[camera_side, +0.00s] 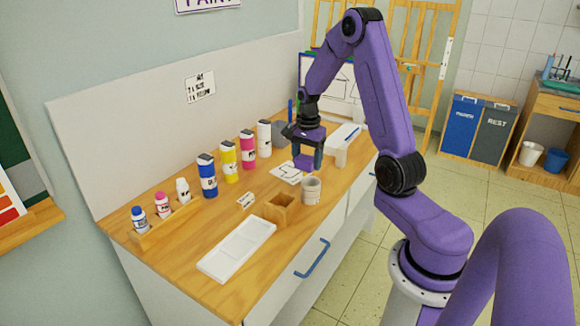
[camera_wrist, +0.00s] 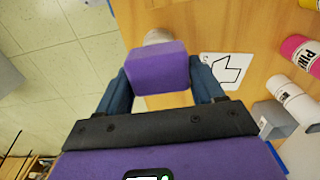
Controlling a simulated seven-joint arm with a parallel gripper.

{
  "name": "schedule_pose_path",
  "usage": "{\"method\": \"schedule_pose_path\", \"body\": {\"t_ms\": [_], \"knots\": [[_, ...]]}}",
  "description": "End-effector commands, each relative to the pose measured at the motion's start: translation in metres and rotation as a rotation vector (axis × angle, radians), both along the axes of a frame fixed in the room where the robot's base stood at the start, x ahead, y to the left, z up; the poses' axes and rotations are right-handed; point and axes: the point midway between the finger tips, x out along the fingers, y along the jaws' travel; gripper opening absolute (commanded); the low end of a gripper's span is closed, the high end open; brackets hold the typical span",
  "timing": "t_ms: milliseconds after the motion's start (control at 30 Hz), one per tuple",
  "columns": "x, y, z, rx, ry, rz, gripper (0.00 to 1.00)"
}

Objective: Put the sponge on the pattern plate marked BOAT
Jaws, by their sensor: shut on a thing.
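A purple block, the sponge (camera_wrist: 160,68), is gripped between the two dark fingers of my gripper (camera_wrist: 160,85) in the wrist view. In the side view the sponge (camera_side: 303,163) hangs in my gripper (camera_side: 307,156) above the far half of the table, near a white plate (camera_side: 285,174). The plate also shows in the wrist view (camera_wrist: 227,71), to the right of the sponge, with a black outline that looks like a boat. I cannot read any word on it. How high the sponge is above the table is hard to tell.
A grey cup (camera_side: 311,191) and an open wooden box (camera_side: 281,209) stand nearer on the table. A white tray (camera_side: 237,248) lies at the front. Paint bottles, yellow (camera_side: 228,162) and pink (camera_side: 248,144) among them, line the back. A white stand (camera_side: 344,147) is to the right.

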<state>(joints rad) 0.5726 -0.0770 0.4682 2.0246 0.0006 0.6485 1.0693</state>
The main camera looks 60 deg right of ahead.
Motion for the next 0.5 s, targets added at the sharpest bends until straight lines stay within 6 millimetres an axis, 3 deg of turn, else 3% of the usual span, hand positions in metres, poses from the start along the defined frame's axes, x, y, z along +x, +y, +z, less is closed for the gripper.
{"method": "schedule_pose_path", "body": {"t_ms": [100, 233, 500], "knots": [[-0.01, -0.018, 0.001, 0.0, -0.001, -0.007, 0.39], [-0.008, -0.027, -0.002, 0.0, 0.0, -0.005, 0.39], [0.028, -0.05, -0.022, 0.0, 0.001, -0.005, 0.39]]}}
